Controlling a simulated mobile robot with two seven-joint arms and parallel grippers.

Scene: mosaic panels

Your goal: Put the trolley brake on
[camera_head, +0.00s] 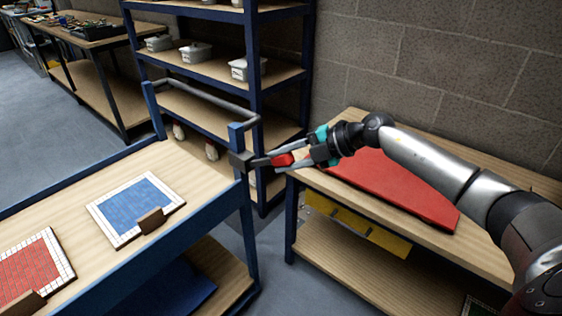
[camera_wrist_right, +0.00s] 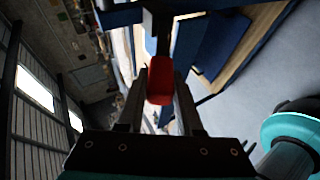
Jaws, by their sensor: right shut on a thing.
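The trolley (camera_head: 82,188) has a blue frame, wooden decks and a grey push handle (camera_head: 205,98), and stands at the left in the head view. A brake lever with a red grip (camera_head: 283,160) sticks out from a dark block (camera_head: 241,160) at the trolley's corner post. My right gripper (camera_head: 285,159) is shut on the red grip. In the right wrist view the red grip (camera_wrist_right: 159,82) lies between the two fingers, with the dark lever mount beyond it. My left gripper is not in view.
Blue and red mosaic panels (camera_head: 136,207) lie on the trolley's top deck. A wooden bench (camera_head: 345,123) with a red sheet (camera_head: 395,187) stands at the right, under my right arm. A blue shelf rack (camera_head: 256,105) with grey bins stands behind. Grey floor shows between trolley and bench.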

